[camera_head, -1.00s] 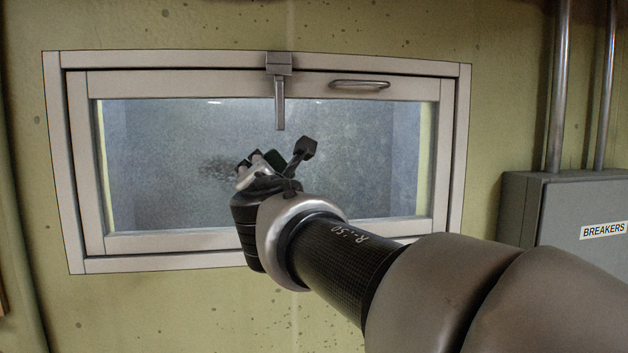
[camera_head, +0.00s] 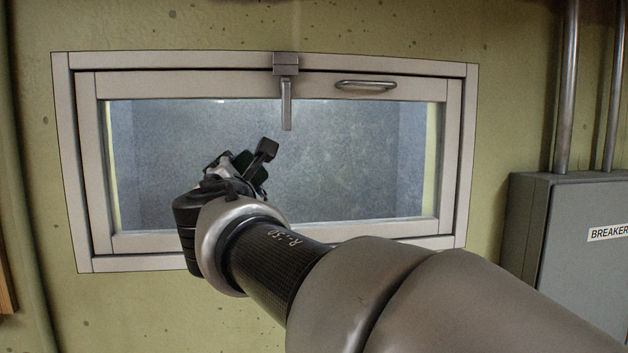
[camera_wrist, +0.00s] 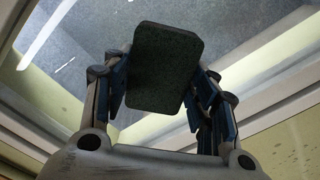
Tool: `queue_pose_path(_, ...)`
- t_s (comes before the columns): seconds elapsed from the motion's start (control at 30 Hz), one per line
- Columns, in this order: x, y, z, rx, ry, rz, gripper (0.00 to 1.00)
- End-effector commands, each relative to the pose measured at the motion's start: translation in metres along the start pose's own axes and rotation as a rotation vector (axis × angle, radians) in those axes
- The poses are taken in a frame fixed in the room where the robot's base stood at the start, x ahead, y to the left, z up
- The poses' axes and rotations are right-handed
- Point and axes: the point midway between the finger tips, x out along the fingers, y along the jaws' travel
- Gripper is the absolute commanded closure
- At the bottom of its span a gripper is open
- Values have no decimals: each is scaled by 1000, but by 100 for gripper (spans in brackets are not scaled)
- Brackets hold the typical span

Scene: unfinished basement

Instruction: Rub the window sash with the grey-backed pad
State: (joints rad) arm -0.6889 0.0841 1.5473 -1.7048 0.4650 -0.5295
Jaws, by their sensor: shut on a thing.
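The window sash (camera_head: 200,86) is a pale frame around a grey, cloudy glass pane (camera_head: 340,165), set in the wall and closed. My gripper (camera_head: 238,168) is in front of the left-centre of the pane. In the wrist view my gripper (camera_wrist: 162,95) is shut on the pad (camera_wrist: 165,62), a dark grey-green, speckled rectangle held between the blue-lined fingers. The pad's face against the window is hidden, and I cannot tell whether it touches the glass. The glass directly behind my gripper is hidden in the head view.
A metal latch (camera_head: 286,95) hangs down over the top middle of the sash, and a bar handle (camera_head: 366,85) is to its right. A grey breaker box (camera_head: 540,230) with vertical pipes (camera_head: 566,90) is on the right wall. The yellow-green wall below the window is bare.

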Motion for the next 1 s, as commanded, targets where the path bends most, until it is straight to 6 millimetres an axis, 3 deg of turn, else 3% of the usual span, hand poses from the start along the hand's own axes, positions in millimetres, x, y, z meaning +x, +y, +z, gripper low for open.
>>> queue_pose_path(0.3,1,17,-22,0,4,2,66)
queue_pose_path(1.0,1,40,-52,-1,4,2,66)
